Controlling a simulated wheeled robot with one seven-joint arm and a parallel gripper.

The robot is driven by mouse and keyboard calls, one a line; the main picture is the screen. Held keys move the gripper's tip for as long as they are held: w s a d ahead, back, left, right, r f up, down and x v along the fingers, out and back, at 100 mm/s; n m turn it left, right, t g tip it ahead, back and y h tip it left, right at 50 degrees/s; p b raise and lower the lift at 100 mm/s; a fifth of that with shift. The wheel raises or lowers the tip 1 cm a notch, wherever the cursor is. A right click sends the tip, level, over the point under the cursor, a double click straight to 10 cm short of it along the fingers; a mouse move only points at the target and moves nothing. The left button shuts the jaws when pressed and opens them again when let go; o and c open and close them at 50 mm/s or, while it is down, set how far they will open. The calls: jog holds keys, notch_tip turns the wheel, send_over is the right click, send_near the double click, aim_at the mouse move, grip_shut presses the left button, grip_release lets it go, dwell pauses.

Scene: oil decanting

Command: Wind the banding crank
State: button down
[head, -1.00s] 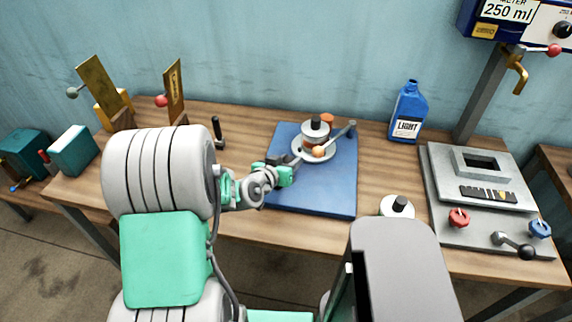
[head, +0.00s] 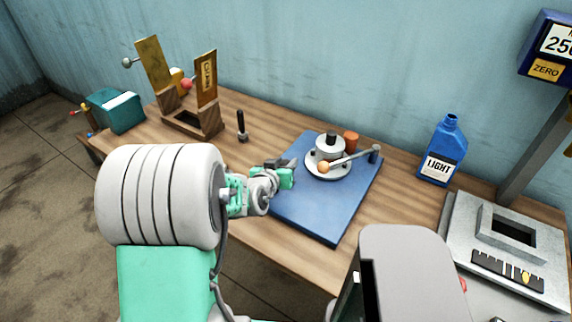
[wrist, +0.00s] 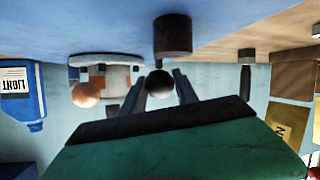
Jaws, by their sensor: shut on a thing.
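A pale round turntable (head: 341,172) with a grey hub stands on the blue mat (head: 310,216) in the head view. A grey bar (head: 351,158) runs from a post at the mat's right to an orange ball (head: 323,167) at the turntable's front. My gripper (head: 291,166) is at the mat's left, apart from that ball. In the wrist view, upside down, my gripper (wrist: 160,92) is shut on a dark round knob (wrist: 159,82). A dark cylinder (wrist: 172,36) stands just beyond it. What the knob is fixed to is hidden. The orange ball (wrist: 85,94) is outside the fingers.
A rust-coloured cylinder (head: 351,139) stands behind the turntable. A blue LIGHT bottle (head: 441,152) is to the right, near a grey metal stand (head: 470,242). A black-handled tool (head: 242,127) and a wooden holder with brass plates (head: 207,80) are to the left.

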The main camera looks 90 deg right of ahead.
jog(key=shift+w+d+r, duration=0.1)
jog(key=shift+r, duration=0.1)
jog(key=c, duration=1.3)
grip_release()
jog(key=shift+c, duration=0.2)
jog(key=o, duration=0.4)
jog(key=shift+w+f, duration=0.1)
jog(key=shift+f, duration=0.05)
jog(key=v, duration=0.8)
jog(key=shift+b, duration=0.3)
